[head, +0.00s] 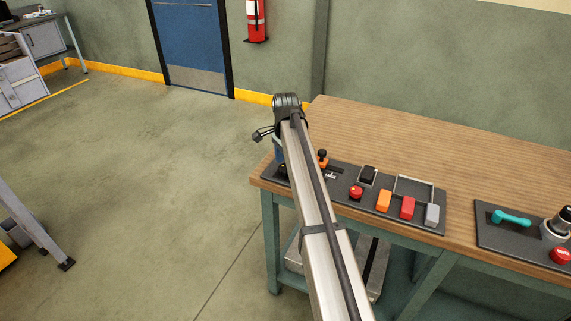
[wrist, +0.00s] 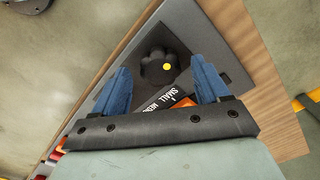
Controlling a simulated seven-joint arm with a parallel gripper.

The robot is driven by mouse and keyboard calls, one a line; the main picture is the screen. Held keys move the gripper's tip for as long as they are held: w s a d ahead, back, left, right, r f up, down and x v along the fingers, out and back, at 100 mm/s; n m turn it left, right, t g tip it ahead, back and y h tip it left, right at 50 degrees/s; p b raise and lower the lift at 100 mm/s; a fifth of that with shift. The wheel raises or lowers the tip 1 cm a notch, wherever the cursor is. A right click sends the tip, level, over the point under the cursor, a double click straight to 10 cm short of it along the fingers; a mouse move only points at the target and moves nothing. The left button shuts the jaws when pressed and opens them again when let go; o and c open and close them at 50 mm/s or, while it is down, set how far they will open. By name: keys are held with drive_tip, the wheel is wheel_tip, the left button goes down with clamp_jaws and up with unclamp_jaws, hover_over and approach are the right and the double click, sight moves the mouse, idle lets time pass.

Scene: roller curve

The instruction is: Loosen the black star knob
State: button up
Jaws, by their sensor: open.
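My gripper (wrist: 160,62) is open, with one blue finger on each side of the knob in the wrist view. Gaps show between the fingers and the knob, and I see no contact. In the head view the knob (head: 283,171) is a small dark shape at the left end of the panel, mostly hidden by my arm. Blue of my gripper (head: 278,150) shows just above it.
The panel also carries a red button (head: 356,192), a black switch (head: 368,175) and orange, red and grey blocks. A second panel with a teal handle (head: 511,218) lies at the right. The wooden bench top (head: 440,165) behind is clear. The bench's left edge is close to the knob.

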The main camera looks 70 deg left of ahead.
drive_tip(key=shift+f, duration=0.45)
drive_tip(key=shift+c, duration=0.4)
drive_tip(key=c, duration=1)
